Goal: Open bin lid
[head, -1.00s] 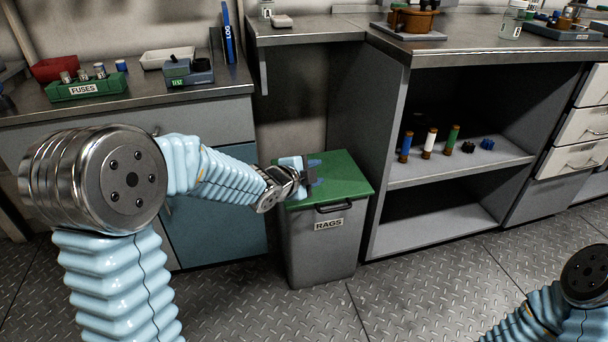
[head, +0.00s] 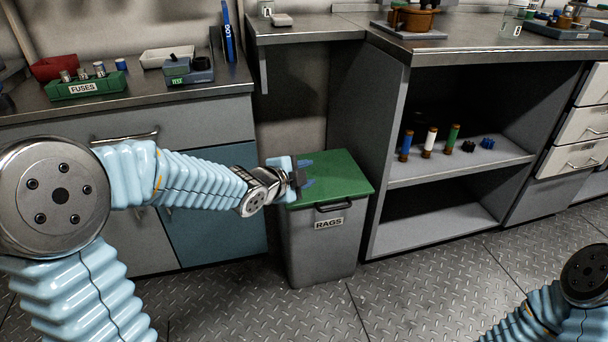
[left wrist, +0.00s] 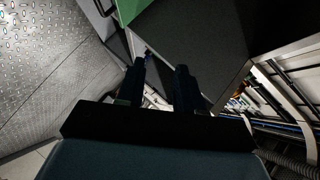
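The grey bin (head: 318,252) labelled RAGS stands on the floor between the left cabinet and the shelf unit. Its green lid (head: 342,178) lies flat and closed, with a dark handle (head: 333,207) at the front edge. My left gripper (head: 307,173) is over the left part of the lid in the head view, its fingers apart and empty. Whether it touches the lid cannot be told. In the left wrist view the two dark fingers (left wrist: 161,75) are apart with nothing between them, and a green piece (left wrist: 130,9) shows at the top. My right gripper is out of view.
The left cabinet (head: 205,215) stands close beside the bin. The open shelf unit (head: 385,150) stands on its right, with several small coloured cylinders on its shelf. The worktop (head: 300,33) overhangs behind the bin. The patterned floor (head: 400,290) in front is clear.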

